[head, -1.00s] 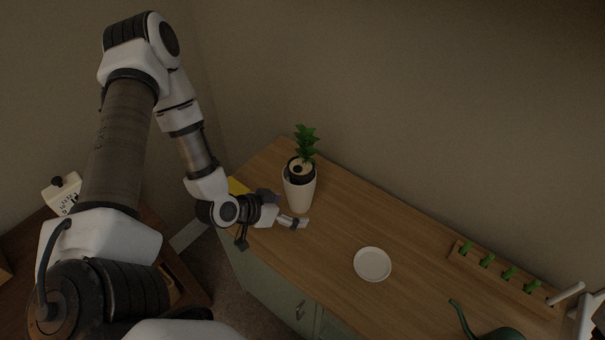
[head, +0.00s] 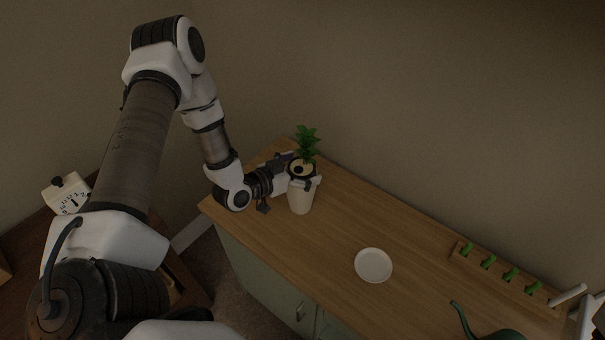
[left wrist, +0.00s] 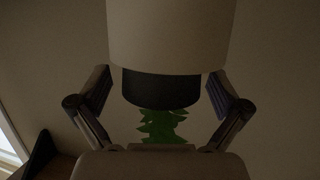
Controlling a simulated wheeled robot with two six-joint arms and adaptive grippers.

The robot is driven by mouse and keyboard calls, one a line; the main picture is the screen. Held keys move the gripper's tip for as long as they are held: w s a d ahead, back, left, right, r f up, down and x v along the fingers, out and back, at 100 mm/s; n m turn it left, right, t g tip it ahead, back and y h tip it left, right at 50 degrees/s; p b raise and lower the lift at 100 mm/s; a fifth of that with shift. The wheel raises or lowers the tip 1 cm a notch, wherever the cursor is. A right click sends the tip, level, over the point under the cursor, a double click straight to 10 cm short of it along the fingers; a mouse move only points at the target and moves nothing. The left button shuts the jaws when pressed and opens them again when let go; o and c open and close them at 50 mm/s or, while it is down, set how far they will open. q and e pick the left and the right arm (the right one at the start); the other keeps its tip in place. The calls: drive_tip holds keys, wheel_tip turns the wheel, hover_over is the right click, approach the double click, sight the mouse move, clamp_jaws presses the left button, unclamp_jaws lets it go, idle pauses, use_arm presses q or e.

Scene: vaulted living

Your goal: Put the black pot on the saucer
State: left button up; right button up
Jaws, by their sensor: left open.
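The black pot (head: 303,169) holds a green leafy plant and sits in the mouth of a tall cream outer pot (head: 301,200) on the wooden counter. In the left wrist view the scene is upside down: the black pot (left wrist: 160,90) shows between the cream pot and the leaves. My left gripper (head: 302,181) is open, its fingers on either side of the black pot near the cream pot's rim. In the wrist view a gap shows on each side. The white saucer (head: 374,266) lies flat and empty to the right. My right gripper is not in view.
A wooden rack with several green pegs (head: 489,262) lies along the counter's back right. A dark green watering can (head: 488,333) is partly cut off at the bottom right. The counter between the cream pot and the saucer is clear.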

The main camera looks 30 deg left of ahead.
sight(302, 167)
use_arm(q)
drive_tip(key=shift+s+a, duration=0.15)
drive_tip(key=c, duration=1.4)
drive_tip(key=shift+c, duration=0.7)
wheel_tip(302, 167, up, 10)
drive_tip(key=shift+f, duration=0.1)
